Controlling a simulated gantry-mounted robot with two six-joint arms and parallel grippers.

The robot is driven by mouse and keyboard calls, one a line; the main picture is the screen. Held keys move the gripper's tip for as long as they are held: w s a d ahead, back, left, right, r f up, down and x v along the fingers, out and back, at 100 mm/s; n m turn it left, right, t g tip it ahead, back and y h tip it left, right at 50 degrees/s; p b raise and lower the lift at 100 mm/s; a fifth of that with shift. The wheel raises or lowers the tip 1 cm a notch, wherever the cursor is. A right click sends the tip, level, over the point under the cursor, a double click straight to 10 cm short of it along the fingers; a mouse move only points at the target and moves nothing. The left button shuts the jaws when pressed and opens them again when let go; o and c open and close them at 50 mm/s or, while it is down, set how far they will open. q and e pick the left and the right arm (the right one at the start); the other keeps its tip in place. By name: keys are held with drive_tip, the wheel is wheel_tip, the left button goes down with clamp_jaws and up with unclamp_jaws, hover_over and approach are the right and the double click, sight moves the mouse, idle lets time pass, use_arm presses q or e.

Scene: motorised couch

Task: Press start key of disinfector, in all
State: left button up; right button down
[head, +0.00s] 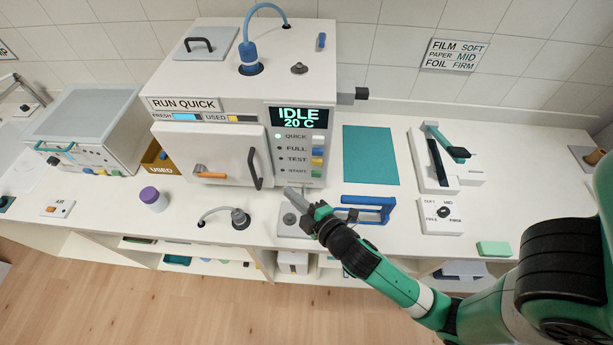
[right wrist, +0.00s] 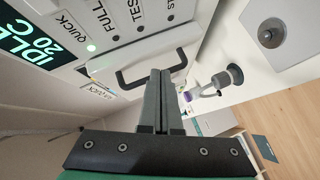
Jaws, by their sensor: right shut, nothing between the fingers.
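The disinfector (head: 215,150) is a white box with a shut front door. Its screen (head: 299,117) reads IDLE, 20 C. Below it are the labels QUICK, FULL, TEST and START, with a lit green lamp (head: 278,137) beside QUICK. The green start key (head: 315,174) is lowest in the column of keys. My right gripper (head: 290,192) is shut and empty, just in front of and below the panel, left of the start key and apart from it. In the right wrist view the shut fingers (right wrist: 160,74) overlap the black door handle (right wrist: 150,70). The left gripper is out of view.
A sign (head: 184,103) on the disinfector reads RUN QUICK. A blue-handled tool (head: 365,208) and a grey round fitting (head: 239,218) are near my right gripper. A purple-capped jar (head: 152,198) stands left. A teal mat (head: 370,155) lies right of the disinfector.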

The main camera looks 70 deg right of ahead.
sight(316, 174)
drive_tip(key=s+f+g, duration=0.1)
drive_tip(key=s+f, duration=0.2)
drive_tip(key=s+f+g, duration=0.1)
drive_tip(key=s+f, duration=0.2)
drive_tip(key=s, duration=0.1)
drive_tip(key=shift+d+f+y+p, duration=0.1)
drive_tip(key=shift+f+y+p, duration=0.05)
drive_tip(key=shift+y+p, duration=0.2)
drive_tip(key=shift+d, duration=0.1)
drive_tip(key=shift+d, duration=0.1)
drive_tip(key=shift+w+d+p, duration=0.25)
drive_tip(key=shift+d+p, duration=0.15)
drive_tip(key=shift+d, duration=0.15)
drive_tip(key=w+d, duration=0.2)
drive_tip(key=d, duration=0.5)
drive_tip(key=shift+w+p, duration=0.25)
drive_tip(key=shift+p, duration=0.15)
idle(0.7)
drive_tip(key=shift+w+d, duration=0.15)
drive_tip(key=shift+d, duration=0.25)
